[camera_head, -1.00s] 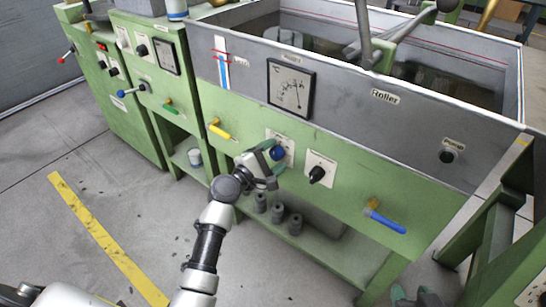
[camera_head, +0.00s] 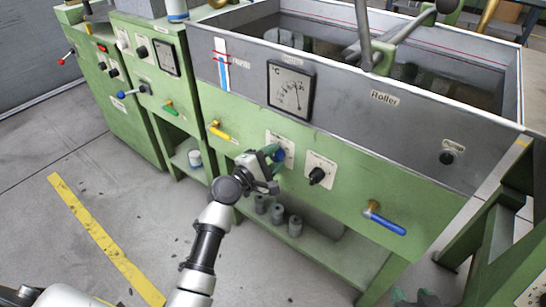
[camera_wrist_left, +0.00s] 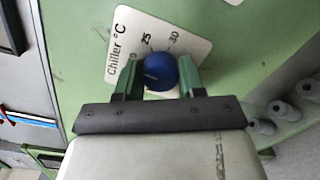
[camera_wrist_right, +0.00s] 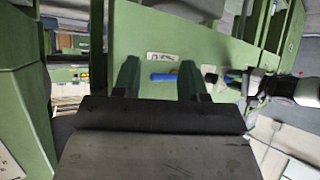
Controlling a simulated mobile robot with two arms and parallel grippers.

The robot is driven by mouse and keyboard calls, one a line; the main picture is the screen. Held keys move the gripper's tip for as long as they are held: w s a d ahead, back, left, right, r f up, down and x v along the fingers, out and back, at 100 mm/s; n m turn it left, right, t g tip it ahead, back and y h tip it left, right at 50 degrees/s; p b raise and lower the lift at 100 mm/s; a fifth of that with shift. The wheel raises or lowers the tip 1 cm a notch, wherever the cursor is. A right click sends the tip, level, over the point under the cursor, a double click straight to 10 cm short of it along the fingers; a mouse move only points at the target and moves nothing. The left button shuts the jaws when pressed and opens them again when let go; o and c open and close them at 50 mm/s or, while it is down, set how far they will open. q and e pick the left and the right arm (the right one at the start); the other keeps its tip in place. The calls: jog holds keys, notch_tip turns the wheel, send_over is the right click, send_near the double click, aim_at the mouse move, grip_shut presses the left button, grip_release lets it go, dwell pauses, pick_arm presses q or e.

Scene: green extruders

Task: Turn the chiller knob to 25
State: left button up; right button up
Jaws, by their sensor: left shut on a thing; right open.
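The chiller knob (camera_wrist_left: 161,71) is round and blue with a small white mark. It sits on a white plate (camera_wrist_left: 184,37) labelled "Chiller °C", with 25 and 30 readable and another number partly hidden by a finger. My left gripper (camera_wrist_left: 161,80) is shut on the knob, with one green finger on each side. In the head view, the gripper (camera_head: 272,168) partly covers the knob (camera_head: 281,156) on the green front panel. My right gripper (camera_wrist_right: 157,78) is open, with nothing between its fingers; its fingertips (camera_head: 414,298) show at the bottom edge of the head view.
A black knob (camera_head: 317,175) is right of the chiller plate. A yellow lever (camera_head: 220,132) is to the left, and a blue-handled valve (camera_head: 388,223) to the right. Grey cylinders (camera_head: 277,213) stand on the lower shelf.

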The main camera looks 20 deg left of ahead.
pick_arm(q)
jog(key=shift+m, duration=1.9)
jog(key=shift+f+m+y+p, duration=0.15)
jog(key=shift+m+y+p, duration=0.35)
jog(key=shift+m, duration=1.3)
pick_arm(e)
jog(key=shift+s+d+f+g+h, duration=0.25)
jog(key=shift+s+f+g, duration=0.25)
jog(key=shift+s+g, duration=0.25)
jog(key=shift+s+d+f+g+h, duration=0.15)
jog(key=shift+s+d+f+g, duration=0.2)
jog(key=shift+s+f+g, duration=0.25)
jog(key=shift+s, duration=0.2)
pick_arm(q)
jog(key=o, duration=0.9)
jog(key=shift+s, duration=0.1)
pick_arm(e)
jog(key=shift+r, duration=0.1)
